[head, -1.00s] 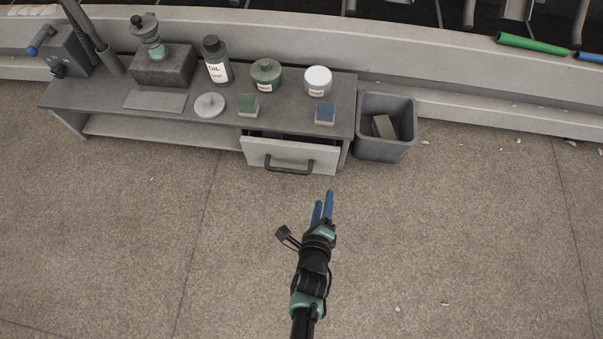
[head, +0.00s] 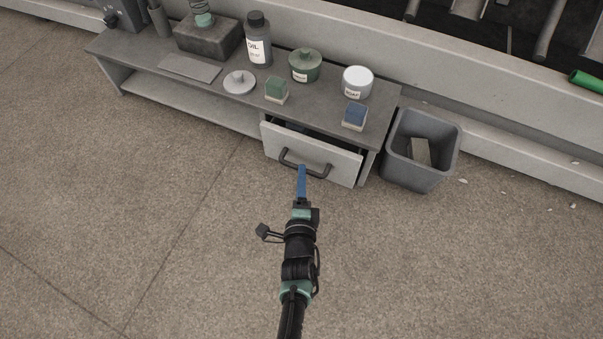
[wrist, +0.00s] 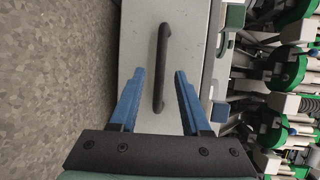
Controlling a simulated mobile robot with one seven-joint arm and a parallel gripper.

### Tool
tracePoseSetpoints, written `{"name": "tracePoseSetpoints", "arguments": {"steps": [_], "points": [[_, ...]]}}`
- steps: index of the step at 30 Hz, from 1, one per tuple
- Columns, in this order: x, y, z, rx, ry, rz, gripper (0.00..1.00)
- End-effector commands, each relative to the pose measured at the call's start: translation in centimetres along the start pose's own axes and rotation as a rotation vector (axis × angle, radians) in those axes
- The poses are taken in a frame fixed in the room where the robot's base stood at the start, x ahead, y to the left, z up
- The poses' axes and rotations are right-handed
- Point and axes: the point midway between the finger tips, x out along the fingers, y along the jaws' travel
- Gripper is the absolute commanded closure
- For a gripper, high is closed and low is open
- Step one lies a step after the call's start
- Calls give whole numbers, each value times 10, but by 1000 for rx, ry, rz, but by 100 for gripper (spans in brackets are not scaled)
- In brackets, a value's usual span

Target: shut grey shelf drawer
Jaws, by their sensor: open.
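The grey shelf drawer (head: 335,160) is partly pulled out at the right end of the low grey shelf (head: 220,97). A dark gap shows behind its front panel. Its dark bar handle (head: 306,167) is on the front. My gripper (head: 302,168) points at the drawer front, with its blue fingers by the handle in the head view. In the wrist view the blue fingers (wrist: 158,75) are apart, and the handle (wrist: 160,68) runs lengthwise between their tips. I cannot tell whether the fingers touch the drawer front.
On the shelf top stand an oil bottle (head: 257,40), a green jar (head: 305,66), a white jar (head: 357,82), a green block (head: 277,88) and a blue block (head: 354,115). A grey bin (head: 405,170) stands right of the shelf. The floor in front is clear.

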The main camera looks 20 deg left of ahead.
Motion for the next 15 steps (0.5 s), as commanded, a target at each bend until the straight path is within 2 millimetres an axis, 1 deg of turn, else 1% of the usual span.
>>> {"name": "tracePoseSetpoints", "arguments": {"steps": [1, 6, 10, 15], "points": [[10, 5, 0, 0, 0, -2, 53], [30, 3, 0, 0, 0, 0, 53], [38, 1, 0, 0, 0, 0, 53], [40, 0, 0, 1, 1, 2, 53]]}}
